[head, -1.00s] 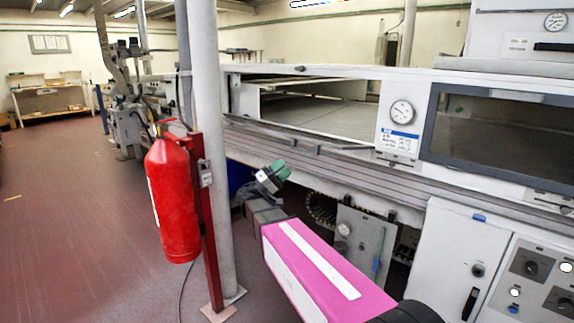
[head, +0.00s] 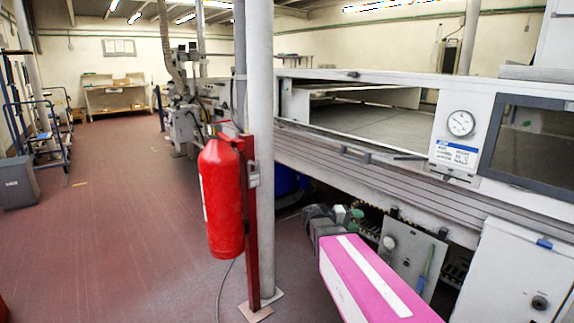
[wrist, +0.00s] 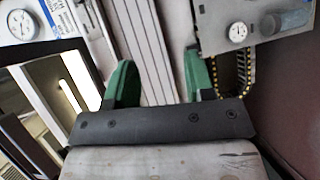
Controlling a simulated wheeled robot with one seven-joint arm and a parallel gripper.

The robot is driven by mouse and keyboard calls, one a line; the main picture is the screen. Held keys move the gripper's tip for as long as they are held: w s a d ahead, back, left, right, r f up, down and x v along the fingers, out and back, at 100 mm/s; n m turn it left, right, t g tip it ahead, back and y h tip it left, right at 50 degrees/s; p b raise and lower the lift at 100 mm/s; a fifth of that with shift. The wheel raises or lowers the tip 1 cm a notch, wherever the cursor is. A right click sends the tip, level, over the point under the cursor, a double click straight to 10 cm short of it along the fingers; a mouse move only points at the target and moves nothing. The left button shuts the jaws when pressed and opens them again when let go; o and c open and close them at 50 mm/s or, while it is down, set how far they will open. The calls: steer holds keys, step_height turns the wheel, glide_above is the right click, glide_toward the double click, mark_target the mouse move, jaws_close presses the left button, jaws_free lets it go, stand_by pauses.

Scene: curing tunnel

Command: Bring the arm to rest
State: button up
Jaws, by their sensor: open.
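My gripper (head: 348,213) shows small in the head view at the far end of my pink arm link (head: 368,280), low beside the long grey machine (head: 400,172). Part of it is hidden by the arm. In the wrist view its two green fingers stand wide apart, and my gripper (wrist: 161,78) is open with nothing between them. Behind the fingers are the machine's ribbed side rail and a grey panel with a small dial (wrist: 237,33). I cannot tell the exact gap between the fingers and the machine.
A red fire extinguisher (head: 222,197) hangs on a red post by a grey column (head: 260,150), left of my arm. A trolley (head: 42,130) and grey bin (head: 18,183) stand far left. The red-brown floor (head: 130,220) between is clear.

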steer(key=s+f+g+y, duration=0.2)
steer(key=s+f+y, duration=0.5)
steer(key=f, duration=0.4)
steer(key=s+a+f+m+y, duration=0.1)
steer(key=s+a+f+y, duration=0.5)
steer(key=y, duration=0.2)
steer(key=shift+a+f+y, duration=0.2)
steer(key=shift+f+y, duration=0.1)
steer(key=shift+y, duration=0.1)
